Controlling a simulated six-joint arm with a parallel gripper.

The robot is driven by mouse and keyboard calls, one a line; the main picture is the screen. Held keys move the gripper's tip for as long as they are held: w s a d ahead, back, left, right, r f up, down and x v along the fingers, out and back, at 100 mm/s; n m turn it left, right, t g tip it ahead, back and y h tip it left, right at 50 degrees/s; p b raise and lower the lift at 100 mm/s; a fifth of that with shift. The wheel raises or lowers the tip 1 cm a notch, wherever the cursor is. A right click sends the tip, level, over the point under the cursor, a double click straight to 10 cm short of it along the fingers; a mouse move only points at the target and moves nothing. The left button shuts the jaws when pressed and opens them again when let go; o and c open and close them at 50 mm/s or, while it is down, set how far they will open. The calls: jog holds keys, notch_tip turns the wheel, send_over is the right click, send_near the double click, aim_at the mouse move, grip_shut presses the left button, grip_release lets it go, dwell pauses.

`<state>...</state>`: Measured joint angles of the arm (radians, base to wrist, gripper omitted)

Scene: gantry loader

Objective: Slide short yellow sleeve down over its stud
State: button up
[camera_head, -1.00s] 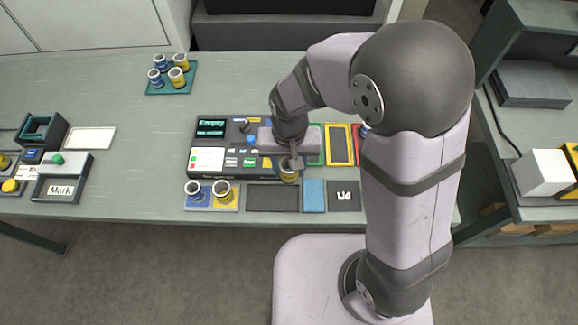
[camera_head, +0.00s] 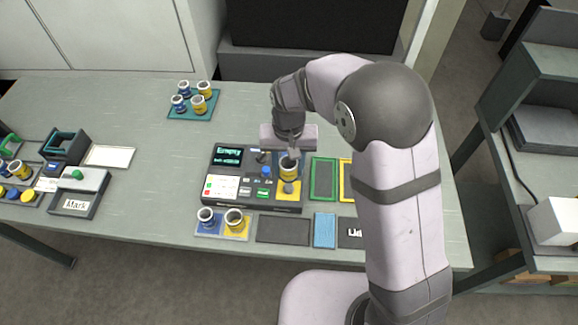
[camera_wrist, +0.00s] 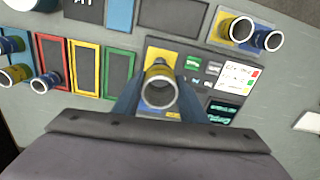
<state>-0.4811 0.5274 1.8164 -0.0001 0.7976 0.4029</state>
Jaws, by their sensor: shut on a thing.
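My gripper (camera_head: 289,155) is shut on the short yellow sleeve (camera_head: 290,168), a yellow-banded ring with a pale rim. In the wrist view the sleeve (camera_wrist: 160,92) sits between my two fingers (camera_wrist: 160,103), its open end facing the camera. In the head view a grey stud (camera_head: 288,187) stands on a yellow pad (camera_head: 289,198) at the right end of the dark control panel (camera_head: 252,205). The sleeve appears above and behind the stud, apart from it. In the wrist view the sleeve hides the stud, so their alignment cannot be told.
A blue-and-yellow tray (camera_head: 221,234) in front of the panel holds a blue and a yellow sleeve. Green (camera_head: 324,180) and yellow frames lie right of the panel. A teal tray (camera_head: 178,114) with several sleeves stands at the back left. Open table lies left of the panel.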

jog(key=b, duration=0.4)
send_over(289, 187)
jog(key=shift+f, duration=2.65)
jog(key=shift+w+f+b, duration=0.1)
jog(key=shift+f+b, duration=0.65)
jog(key=shift+f, duration=0.35)
jog(key=shift+f, duration=0.15)
jog(key=o, duration=1.7)
jog(key=shift+c, duration=0.2)
jog(key=shift+p, duration=0.3)
notch_tip(289, 187, up, 9)
jog(key=p, duration=0.7)
